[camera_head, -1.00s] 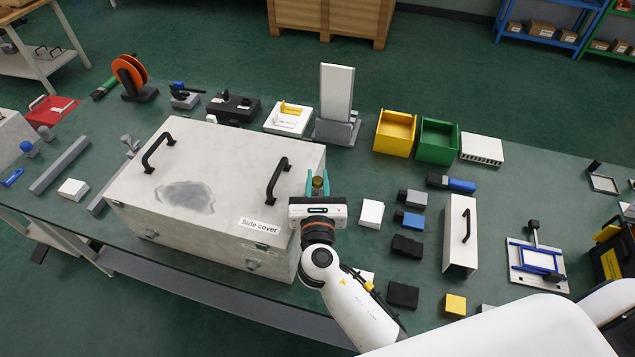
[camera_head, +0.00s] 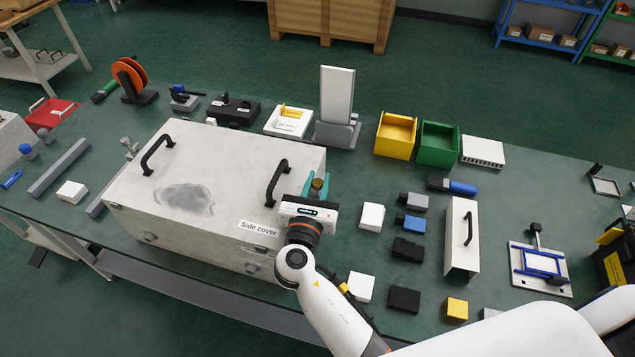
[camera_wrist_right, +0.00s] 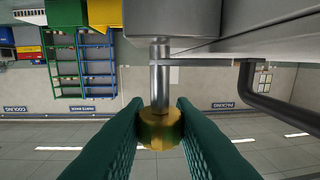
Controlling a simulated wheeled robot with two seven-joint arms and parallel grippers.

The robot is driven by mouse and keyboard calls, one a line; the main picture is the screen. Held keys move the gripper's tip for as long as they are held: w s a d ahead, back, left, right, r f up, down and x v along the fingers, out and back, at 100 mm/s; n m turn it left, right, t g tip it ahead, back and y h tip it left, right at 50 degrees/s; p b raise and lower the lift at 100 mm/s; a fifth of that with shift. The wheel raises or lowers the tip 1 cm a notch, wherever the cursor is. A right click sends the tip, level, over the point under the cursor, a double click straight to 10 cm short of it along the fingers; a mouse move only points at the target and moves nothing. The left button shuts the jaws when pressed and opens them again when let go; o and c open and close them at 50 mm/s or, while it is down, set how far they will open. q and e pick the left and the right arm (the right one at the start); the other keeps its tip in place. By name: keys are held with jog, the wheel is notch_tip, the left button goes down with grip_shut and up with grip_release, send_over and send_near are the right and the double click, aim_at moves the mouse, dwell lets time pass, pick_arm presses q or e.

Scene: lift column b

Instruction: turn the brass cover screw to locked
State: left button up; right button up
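The brass cover screw (camera_wrist_right: 160,128) is a round brass knob on a grey metal shaft in the right wrist view. In the head view the brass knob (camera_head: 318,184) shows at the right end of the large grey-white box (camera_head: 225,165), which has a "Side cover" label (camera_head: 258,228). My right gripper (camera_head: 317,186) has its teal fingers on both sides of the knob. In the right wrist view its fingers (camera_wrist_right: 160,112) press against the knob's sides and partly hide them. The screw's turn position cannot be read. My left gripper is not in view.
A black handle (camera_head: 277,183) stands on the box close to the gripper. White (camera_head: 372,217), blue (camera_head: 410,223) and black (camera_head: 408,249) blocks lie right of it on the green bench. Yellow (camera_head: 396,134) and green (camera_head: 437,143) bins stand behind.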

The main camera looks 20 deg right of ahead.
jog(key=o, duration=0.4)
jog(key=shift+c, duration=0.2)
jog(key=p+v, duration=0.1)
jog(key=v, duration=1.1)
